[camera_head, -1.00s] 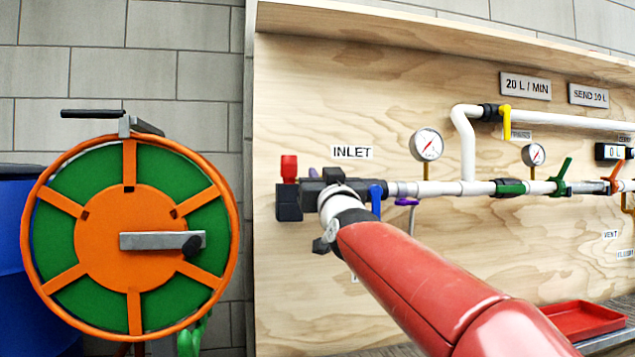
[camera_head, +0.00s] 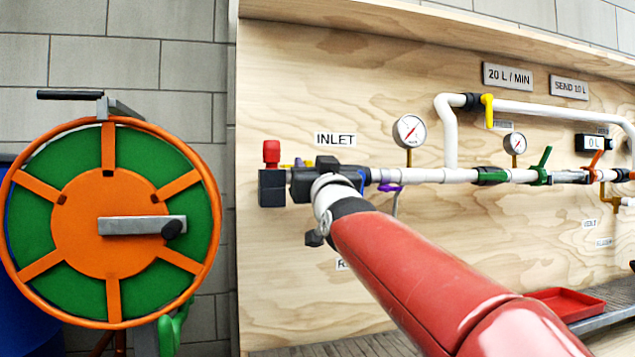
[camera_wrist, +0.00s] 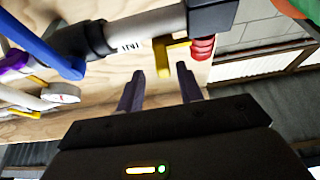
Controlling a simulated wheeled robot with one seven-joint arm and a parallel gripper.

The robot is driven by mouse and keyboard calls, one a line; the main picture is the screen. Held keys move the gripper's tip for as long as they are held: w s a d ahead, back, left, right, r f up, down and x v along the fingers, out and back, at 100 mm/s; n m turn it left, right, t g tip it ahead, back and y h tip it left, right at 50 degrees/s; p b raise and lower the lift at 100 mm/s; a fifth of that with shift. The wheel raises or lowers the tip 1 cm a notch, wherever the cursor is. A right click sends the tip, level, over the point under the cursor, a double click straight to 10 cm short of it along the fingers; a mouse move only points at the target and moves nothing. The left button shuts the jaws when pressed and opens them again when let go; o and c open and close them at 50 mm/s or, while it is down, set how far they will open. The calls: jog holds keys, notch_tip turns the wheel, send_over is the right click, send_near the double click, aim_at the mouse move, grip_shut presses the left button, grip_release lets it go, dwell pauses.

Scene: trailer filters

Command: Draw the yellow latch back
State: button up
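The yellow latch (camera_wrist: 163,58) hangs below the dark block at the end of the inlet pipe in the wrist view. A small bit of yellow (camera_head: 300,162) also shows by the inlet end in the head view. My gripper (camera_wrist: 162,72) is open and empty. Its two dark fingers point at the latch, whose lower end shows between the fingertips. I cannot tell whether either finger touches it. In the head view my red and white arm reaches to the inlet, and the gripper's fingers cannot be made out there.
A red ribbed part (camera_wrist: 203,47) is close to the right finger. A blue handle (camera_wrist: 45,45) crosses the left of the wrist view. Pipes with gauges (camera_head: 410,131) and several coloured valves run along the plywood board (camera_head: 290,300). An orange and green reel (camera_head: 110,222) stands at left.

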jog(key=b+v, duration=0.2)
jog(key=v, duration=0.3)
dwell(0.3)
jog(key=s+d+f+m+g+h+p, duration=0.1)
jog(key=s+d+f+g+h+p, duration=0.1)
jog(key=s+d+f+g, duration=0.3)
jog(key=s+d+f+m+g+h+p, duration=0.1)
jog(key=s+d+f+g, duration=0.4)
jog(key=s+f, duration=0.9)
jog(key=s+d+f+m+g+h+p, duration=0.1)
jog(key=s+d+f+g+h+p, duration=0.2)
jog(key=s+f, duration=0.7)
notch_tip(320, 180, down, 12)
jog(key=d+g, duration=0.2)
jog(key=g, duration=0.1)
jog(key=shift+s+r, duration=0.15)
jog(key=shift+s, duration=0.05)
